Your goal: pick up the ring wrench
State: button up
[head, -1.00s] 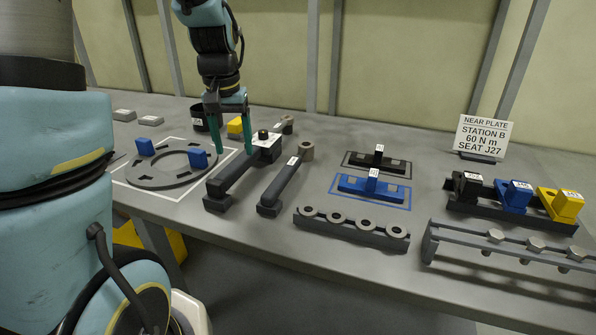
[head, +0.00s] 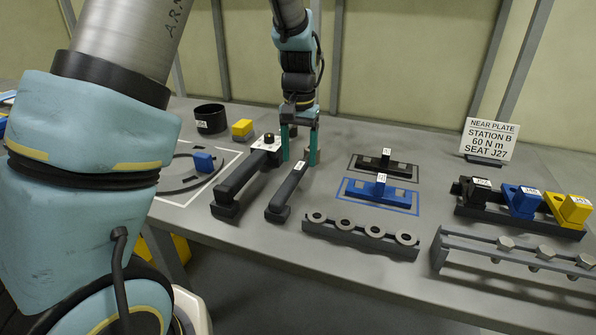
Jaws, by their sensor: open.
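The ring wrench appears to be the right-hand of two long dark tools, with a black handle (head: 280,206) towards the table's front edge and a white label on its shaft. Its round grey-brown head is mostly hidden behind my gripper's right finger. My gripper (head: 299,158) points down with its two green fingers apart, over the head end of this tool. It is open, with nothing seen held. I cannot tell whether the fingers touch the tool or how high they are.
A second dark tool (head: 238,183) with a square head lies close to the left. A washer rack (head: 360,240) and blue fixture (head: 378,190) stand to the right.

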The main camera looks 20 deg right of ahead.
aim_at(298, 168)
jog(key=shift+s+a+f+p, duration=0.15)
jog(key=shift+f+p, duration=0.2)
jog(key=shift+f, duration=0.75)
jog(key=shift+a+f+p, duration=0.1)
jog(key=shift+f+p, duration=0.2)
jog(key=shift+f, duration=0.75)
jog(key=shift+c, duration=0.2)
grip_shut()
